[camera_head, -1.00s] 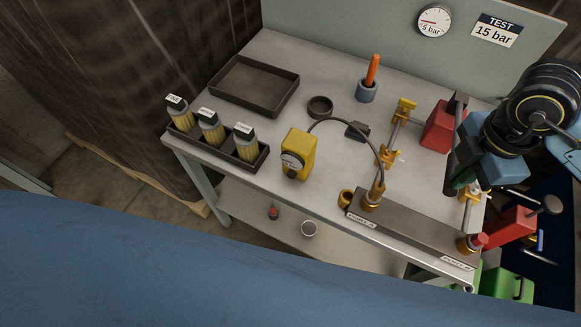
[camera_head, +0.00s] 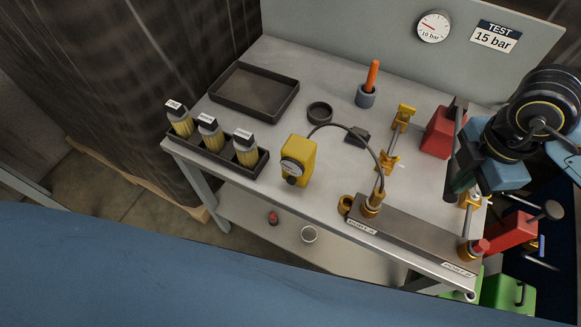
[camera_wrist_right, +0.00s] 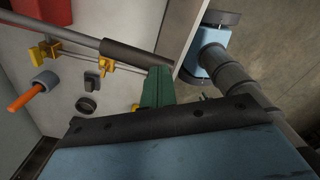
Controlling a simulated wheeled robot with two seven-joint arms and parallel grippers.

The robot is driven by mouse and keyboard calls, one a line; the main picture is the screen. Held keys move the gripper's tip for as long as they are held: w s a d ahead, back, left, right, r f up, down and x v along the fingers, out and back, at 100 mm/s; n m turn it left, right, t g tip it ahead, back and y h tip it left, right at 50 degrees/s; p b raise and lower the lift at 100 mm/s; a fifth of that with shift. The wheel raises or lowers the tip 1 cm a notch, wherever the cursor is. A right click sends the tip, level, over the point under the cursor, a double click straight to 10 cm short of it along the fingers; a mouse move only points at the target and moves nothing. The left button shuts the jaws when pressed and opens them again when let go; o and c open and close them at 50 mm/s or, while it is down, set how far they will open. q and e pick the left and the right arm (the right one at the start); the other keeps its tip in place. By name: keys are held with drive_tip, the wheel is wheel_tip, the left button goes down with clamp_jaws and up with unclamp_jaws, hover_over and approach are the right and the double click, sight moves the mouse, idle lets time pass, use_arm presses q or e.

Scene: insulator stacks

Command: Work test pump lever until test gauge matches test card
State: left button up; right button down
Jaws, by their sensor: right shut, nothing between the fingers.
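The round white test gauge (camera_head: 433,26) on the back panel shows 10 bar. The test card (camera_head: 495,36) beside it reads 15 bar. The red pump body (camera_head: 438,132) stands at the table's right end, partly hidden behind my right arm. In the right wrist view, a grey lever rod with a dark grip (camera_wrist_right: 128,54) runs in from the left to my green fingers. My right gripper (camera_head: 462,182) is shut with nothing between its fingers; it also shows in the wrist view (camera_wrist_right: 158,88). The fingertips are close to the grip's end; contact is unclear. My left gripper is out of view.
A manifold bar (camera_head: 415,230) lies along the front edge.

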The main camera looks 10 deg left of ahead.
wheel_tip(320, 180, up, 12)
drive_tip(key=p, duration=0.8)
drive_tip(key=shift+p, duration=0.35)
drive_tip(key=shift+s+a, duration=0.1)
idle(0.6)
